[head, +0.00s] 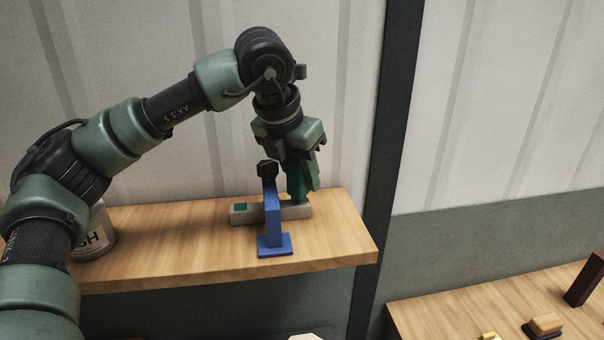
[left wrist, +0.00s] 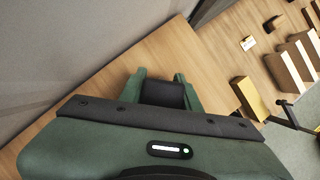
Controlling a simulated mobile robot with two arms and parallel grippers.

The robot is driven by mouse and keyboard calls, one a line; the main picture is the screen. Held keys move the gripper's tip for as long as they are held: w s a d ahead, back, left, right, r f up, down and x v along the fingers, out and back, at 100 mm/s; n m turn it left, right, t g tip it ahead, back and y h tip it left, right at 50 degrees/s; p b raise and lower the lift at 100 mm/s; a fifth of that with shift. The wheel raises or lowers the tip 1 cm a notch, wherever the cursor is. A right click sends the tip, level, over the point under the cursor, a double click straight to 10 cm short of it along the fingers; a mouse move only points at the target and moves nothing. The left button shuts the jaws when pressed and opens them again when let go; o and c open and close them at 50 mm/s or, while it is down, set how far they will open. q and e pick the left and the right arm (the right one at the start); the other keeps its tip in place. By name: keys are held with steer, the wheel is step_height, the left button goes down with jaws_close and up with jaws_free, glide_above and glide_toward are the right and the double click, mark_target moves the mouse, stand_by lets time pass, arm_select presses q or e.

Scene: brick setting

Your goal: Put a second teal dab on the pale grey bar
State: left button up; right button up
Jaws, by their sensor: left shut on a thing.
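The pale grey bar (head: 245,218) lies on a wooden shelf, with one teal dab (head: 240,207) near its left end. My left gripper (head: 302,192) points down at the bar's right part. Its green fingers are shut on a dark thing (left wrist: 163,94), seen between them in the left wrist view. The lower end of that thing is hidden, so I cannot tell whether it touches the bar. A blue stand (head: 273,222) with a black top (head: 267,168) is in front of the bar and hides its middle. My right gripper is not in view.
A pale labelled tin (head: 98,238) stands at the shelf's left, partly behind my arm. The shelf (head: 190,250) is clear between tin and bar. A dark post (head: 395,120) rises past its right end. A lower bench (head: 450,312) at right holds several blocks.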

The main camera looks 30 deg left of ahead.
arm_select(q)
steer(key=shift+f+b, duration=0.45)
steer(key=shift+f, duration=0.05)
stand_by(0.8)
steer(key=shift+s+f+b, duration=0.1)
steer(key=shift+f+b, duration=0.15)
steer(key=shift+b, duration=0.05)
stand_by(1.1)
steer(key=shift+r, duration=0.15)
steer(key=shift+r+p, duration=2.3)
steer(key=shift+r, duration=1.3)
steer(key=shift+f, duration=0.1)
